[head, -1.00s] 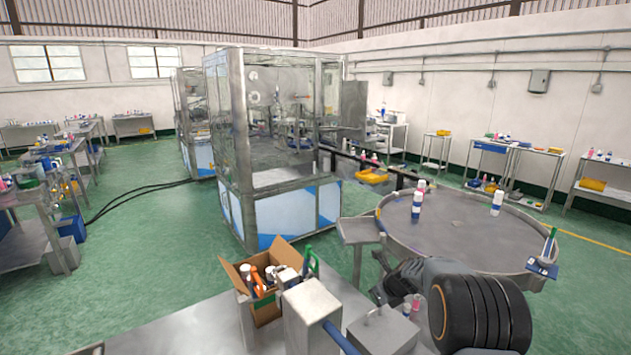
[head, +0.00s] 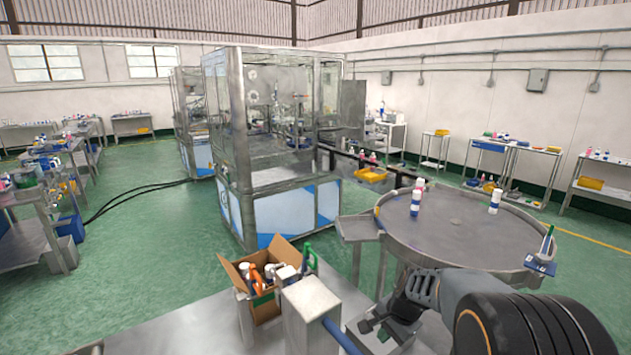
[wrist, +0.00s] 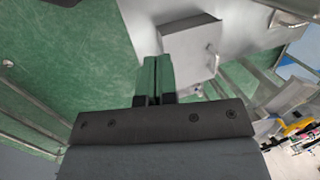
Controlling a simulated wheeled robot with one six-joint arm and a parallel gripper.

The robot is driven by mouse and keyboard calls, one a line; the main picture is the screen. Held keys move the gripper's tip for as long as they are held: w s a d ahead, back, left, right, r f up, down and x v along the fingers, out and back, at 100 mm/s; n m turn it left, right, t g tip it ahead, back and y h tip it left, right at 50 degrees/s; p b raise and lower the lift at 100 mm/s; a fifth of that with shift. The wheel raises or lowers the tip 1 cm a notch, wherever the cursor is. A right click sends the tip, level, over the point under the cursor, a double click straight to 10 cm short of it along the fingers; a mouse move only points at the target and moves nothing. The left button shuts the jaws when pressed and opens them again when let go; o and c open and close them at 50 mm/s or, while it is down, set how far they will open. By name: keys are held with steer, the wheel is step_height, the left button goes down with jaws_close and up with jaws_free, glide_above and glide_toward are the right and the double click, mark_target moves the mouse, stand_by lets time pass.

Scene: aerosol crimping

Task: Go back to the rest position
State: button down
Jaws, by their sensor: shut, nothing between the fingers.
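My gripper (head: 370,328) hangs low at the front of the head view, over or beside a grey metal box on the near worktop. Its fingers (wrist: 153,78) are together in the wrist view, with nothing between them. My dark arm joints reach in from the lower right corner. The wrist view looks down past the fingers onto a grey metal surface with a box (wrist: 190,50) and the green floor.
A round metal table (head: 455,225) with several bottles stands just beyond my arm. A cardboard box (head: 265,305) of cans and tools sits left of a grey post (head: 310,312). A glazed machine (head: 275,150) stands behind. Green floor (head: 150,265) is open at left.

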steer(key=s+r+n+t+h+b, duration=0.1)
steer(key=s+r+n, duration=0.4)
steer(key=s, duration=0.4)
steer(key=s+r+n+t+h+b, duration=0.1)
steer(key=s+r+n+t, duration=0.1)
steer(key=s+r+n, duration=0.3)
steer(key=s, duration=0.4)
steer(key=shift+a+n+h, duration=0.3)
steer(key=shift+a, duration=0.05)
